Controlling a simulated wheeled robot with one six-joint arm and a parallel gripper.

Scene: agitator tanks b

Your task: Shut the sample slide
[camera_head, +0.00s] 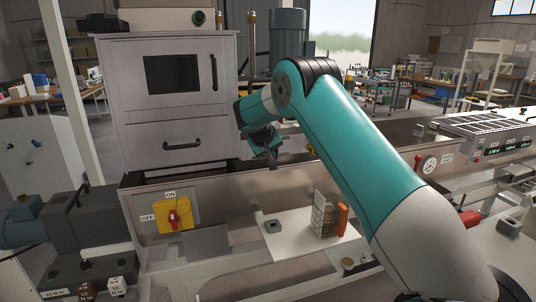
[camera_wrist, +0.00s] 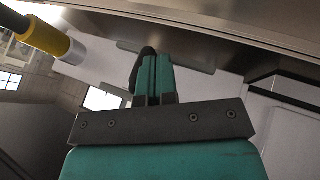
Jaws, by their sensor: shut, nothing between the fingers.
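The grey cabinet (camera_head: 225,110) at the left of the head view has a lower front panel with a dark bar handle (camera_head: 182,145). I take this panel to be the sample slide, but no label confirms it. It looks close to flush with the front, and I cannot tell whether it stands out a little. My gripper (camera_head: 272,163) is right of the cabinet, over the metal trough, apart from the handle. In the wrist view my gripper (camera_wrist: 153,75) has its fingers together and empty. A flat grey plate (camera_wrist: 195,62) lies behind the fingertips.
A metal trough wall (camera_head: 225,192) runs below the cabinet and carries a yellow switch box with a red knob (camera_head: 174,216). A white board (camera_head: 290,236) in front holds a small rack (camera_head: 324,215). A grey motor (camera_head: 288,35) stands behind my arm.

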